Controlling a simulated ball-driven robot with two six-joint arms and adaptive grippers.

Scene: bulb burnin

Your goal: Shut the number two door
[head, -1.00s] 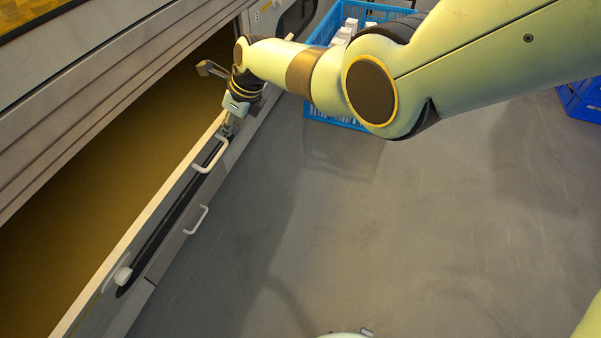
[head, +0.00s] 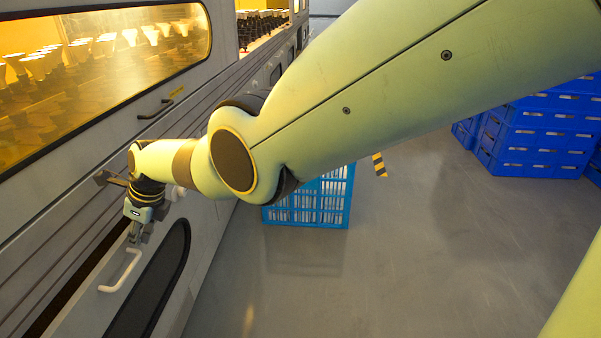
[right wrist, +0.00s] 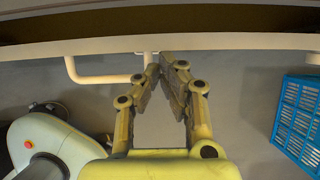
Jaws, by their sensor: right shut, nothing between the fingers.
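The door (head: 88,322) is a grey panel with a dark oval window and a white bar handle (head: 120,272), low at the left in the head view. A dark gap shows along its top edge, so it stands partly open. No number is readable on it. My right gripper (head: 136,240) is at the door's upper edge, just above the handle. In the right wrist view its fingers (right wrist: 165,66) are shut and empty, close to the door's edge (right wrist: 230,42) and beside the right end of the handle (right wrist: 100,77). Contact with the door is unclear. My left gripper is out of view.
An upper window (head: 110,60) shows rows of lit bulbs, with a dark handle (head: 155,108) below it. A light-blue crate (head: 318,200) stands on the floor beyond my right arm. Dark-blue crates (head: 535,140) are stacked at the right. The floor between is clear.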

